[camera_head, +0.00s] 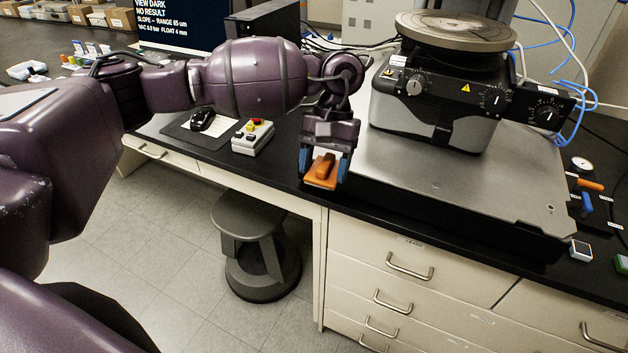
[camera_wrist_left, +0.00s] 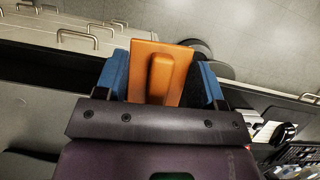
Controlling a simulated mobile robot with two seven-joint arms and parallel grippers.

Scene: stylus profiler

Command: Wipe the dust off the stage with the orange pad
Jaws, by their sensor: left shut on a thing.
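The orange pad (camera_head: 321,172) is a flat orange block with a raised grip on top. My left gripper (camera_head: 323,166) has its blue fingers on either side of the pad and is shut on it, near the bench's front edge. In the left wrist view the pad (camera_wrist_left: 158,72) shows between the blue fingers of the left gripper (camera_wrist_left: 162,85). The stage (camera_head: 455,32) is a round grey disc on top of the profiler (camera_head: 432,110), up and to the right of the pad. Some faint marks show on the disc; dust is hard to make out. My right gripper is not in view.
The profiler stands on a grey metal base plate (camera_head: 460,185) with a knobbed control panel (camera_head: 497,100) along its front. A stool (camera_head: 258,240) stands below. Blue and white cables hang at right.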

